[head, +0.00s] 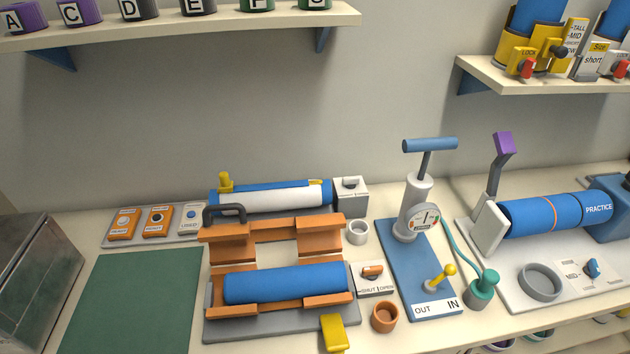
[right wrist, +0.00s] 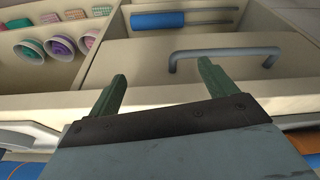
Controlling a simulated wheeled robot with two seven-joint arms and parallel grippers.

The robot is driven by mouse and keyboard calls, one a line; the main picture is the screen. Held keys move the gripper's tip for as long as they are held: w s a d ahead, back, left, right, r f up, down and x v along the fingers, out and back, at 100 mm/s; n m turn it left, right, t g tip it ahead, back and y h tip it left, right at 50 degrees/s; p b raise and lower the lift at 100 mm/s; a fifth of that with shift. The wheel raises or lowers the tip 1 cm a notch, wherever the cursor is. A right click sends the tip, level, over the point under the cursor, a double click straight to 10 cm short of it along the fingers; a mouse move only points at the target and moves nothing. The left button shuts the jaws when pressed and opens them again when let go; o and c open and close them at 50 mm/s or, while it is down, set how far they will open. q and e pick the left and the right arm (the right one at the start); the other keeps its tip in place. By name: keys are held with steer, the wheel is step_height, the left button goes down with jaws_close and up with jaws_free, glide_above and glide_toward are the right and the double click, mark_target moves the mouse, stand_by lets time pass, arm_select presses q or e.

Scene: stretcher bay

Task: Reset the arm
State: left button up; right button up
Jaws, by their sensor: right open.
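A blue practice arm (head: 555,215), marked PRACTICE and ringed with an orange band, lies at the right on a pale base. A grey lever with a purple grip (head: 503,144) stands at its left end. Another blue cylinder (head: 290,284) lies in an orange cradle (head: 321,232) on a grey base. I cannot tell from the pictures which one the task means. My right gripper (right wrist: 166,88) is open, with nothing between its green fingers, in front of a pale panel with a grey handle (right wrist: 226,54). My left gripper is in neither view.
A blue pump board (head: 395,274) with gauge and yellow lever stands between the two blue cylinders. A blue and white cylinder (head: 275,195) lies behind the cradle. A green mat (head: 133,300) is bare. Shelves hang above. Cups (right wrist: 62,46) and a blue roll (right wrist: 157,20) lie beyond the gripper.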

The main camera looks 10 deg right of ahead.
steer(key=s+f+g+b, duration=0.1)
steer(key=s+f+b, duration=0.1)
steer(key=f, duration=1.1)
steer(key=s+f+b, duration=0.2)
steer(key=s+f, duration=0.1)
steer(key=f, duration=0.9)
arm_select(q)
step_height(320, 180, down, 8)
steer(key=b, duration=0.3)
arm_select(e)
steer(key=s+d+f+g, duration=0.1)
steer(key=s+d+f, duration=0.2)
steer(key=s+f, duration=1.1)
steer(key=shift+s+f, duration=0.25)
steer(key=shift+f, duration=0.6)
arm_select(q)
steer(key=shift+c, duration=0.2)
